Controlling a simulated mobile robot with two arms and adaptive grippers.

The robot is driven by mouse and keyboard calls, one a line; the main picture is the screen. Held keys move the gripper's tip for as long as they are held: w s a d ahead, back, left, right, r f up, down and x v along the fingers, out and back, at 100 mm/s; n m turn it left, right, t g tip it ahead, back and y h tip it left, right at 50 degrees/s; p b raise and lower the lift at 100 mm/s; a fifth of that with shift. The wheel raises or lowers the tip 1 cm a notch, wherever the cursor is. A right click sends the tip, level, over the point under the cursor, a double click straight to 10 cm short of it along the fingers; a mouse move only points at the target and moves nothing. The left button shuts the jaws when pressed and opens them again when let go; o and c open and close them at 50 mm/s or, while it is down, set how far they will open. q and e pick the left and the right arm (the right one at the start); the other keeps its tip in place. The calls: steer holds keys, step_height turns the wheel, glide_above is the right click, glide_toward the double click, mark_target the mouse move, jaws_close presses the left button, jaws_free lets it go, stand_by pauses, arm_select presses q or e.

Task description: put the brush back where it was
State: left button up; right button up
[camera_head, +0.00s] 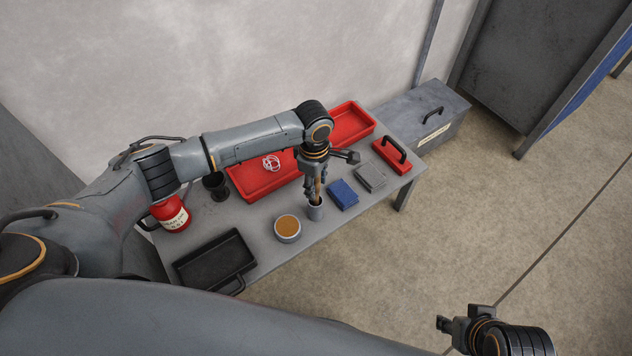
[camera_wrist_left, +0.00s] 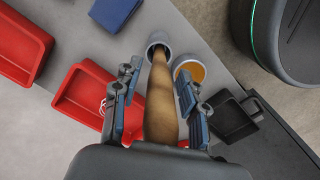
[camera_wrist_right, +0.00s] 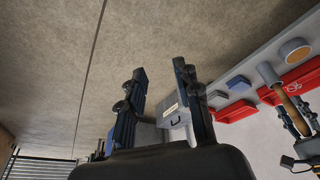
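The brush (camera_wrist_left: 160,100) has a brown wooden handle. Its lower end is inside a small grey cup (camera_head: 316,212) at the table's front edge, and what lies inside the cup is hidden. The cup also shows in the left wrist view (camera_wrist_left: 158,42). My left gripper (camera_head: 314,190) points down just above the cup. In the left wrist view its fingers (camera_wrist_left: 160,90) stand apart on either side of the handle, with gaps visible, so it is open around the brush. My right gripper (camera_wrist_right: 160,90) is open and empty, out over the floor, away from the table.
A round tin with orange-brown contents (camera_head: 288,227) stands close left of the cup. A blue block (camera_head: 343,194) and a grey block (camera_head: 370,178) lie to its right. Red trays (camera_head: 244,190), a black tray (camera_head: 215,262) and a red canister (camera_head: 172,214) also occupy the table.

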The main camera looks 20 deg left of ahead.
arm_select(q)
step_height(320, 180, up, 7)
steer(key=p, duration=0.2)
steer(key=shift+a+f+p, duration=0.1)
steer(key=shift+f+p, duration=0.05)
steer(key=shift+p, duration=0.2)
step_height(320, 180, up, 6)
steer(key=shift+w+a+f+p, duration=0.1)
steer(key=shift+f+p, duration=0.15)
steer(key=shift+p, duration=0.65)
steer(key=s+d+f+m+t+h, duration=0.25)
steer(key=s+d+f+m, duration=0.45)
steer(key=s+f+m, duration=0.35)
steer(key=s+a+f+m+y, duration=0.2)
steer(key=s+a+m, duration=0.5)
steer(key=s+a, duration=0.5)
steer(key=shift+s+f+t+y, duration=0.35)
steer(key=shift+s+f, duration=0.1)
steer(key=shift+f, duration=0.25)
arm_select(e)
steer(key=x, duration=0.6)
steer(key=shift+f+g, duration=0.3)
steer(key=shift+f, duration=0.1)
steer(key=shift+s+a, duration=0.15)
